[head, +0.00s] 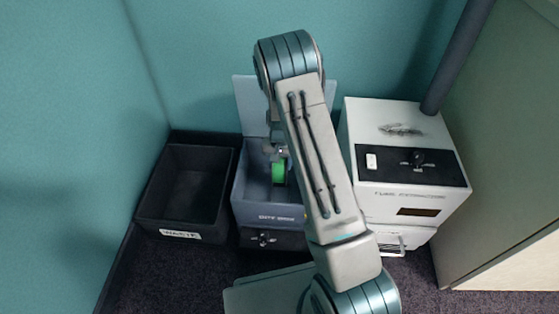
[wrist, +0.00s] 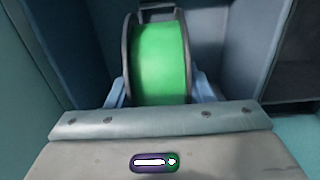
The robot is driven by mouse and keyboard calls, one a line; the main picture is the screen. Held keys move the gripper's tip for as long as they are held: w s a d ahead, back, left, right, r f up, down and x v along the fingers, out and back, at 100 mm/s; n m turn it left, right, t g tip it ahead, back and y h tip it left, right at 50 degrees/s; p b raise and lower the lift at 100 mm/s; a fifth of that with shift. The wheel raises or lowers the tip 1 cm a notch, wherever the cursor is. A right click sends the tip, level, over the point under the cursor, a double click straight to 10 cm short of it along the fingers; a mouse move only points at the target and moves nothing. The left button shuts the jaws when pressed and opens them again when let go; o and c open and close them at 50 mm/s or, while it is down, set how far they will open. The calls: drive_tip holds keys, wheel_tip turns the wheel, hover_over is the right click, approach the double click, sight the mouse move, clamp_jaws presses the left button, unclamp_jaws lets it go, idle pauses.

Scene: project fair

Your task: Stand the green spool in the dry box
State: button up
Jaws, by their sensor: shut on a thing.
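The green spool (head: 279,172) has dark flanges and is upright, on edge, within the walls of the dry box (head: 268,213). The box is grey-blue, with its lid (head: 247,100) raised at the back. My gripper (head: 274,150) is shut on the spool from above; my arm hides the box's right part. In the wrist view the spool (wrist: 160,62) sits between my two pale blue fingers (wrist: 160,92), with box walls around it. I cannot tell whether the spool touches the box floor.
An empty black waste bin (head: 183,226) stands left of the dry box. A white fume extractor (head: 392,120) with a black control panel stands to the right. A grey pipe (head: 455,60) rises behind it. Teal walls close the back and left; a pale panel (head: 510,150) stands at right.

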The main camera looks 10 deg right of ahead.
drive_tip(key=shift+f+b, duration=2.25)
drive_tip(key=shift+f, duration=1.8)
drive_tip(key=shift+s+r, duration=0.1)
drive_tip(key=shift+f, duration=0.35)
drive_tip(key=shift+f+b, duration=0.4)
drive_tip(key=shift+f, duration=0.6)
drive_tip(key=o, duration=1.3)
wheel_tip(320, 180, up, 14)
drive_tip(key=p, duration=0.6)
drive_tip(key=shift+f, duration=0.1)
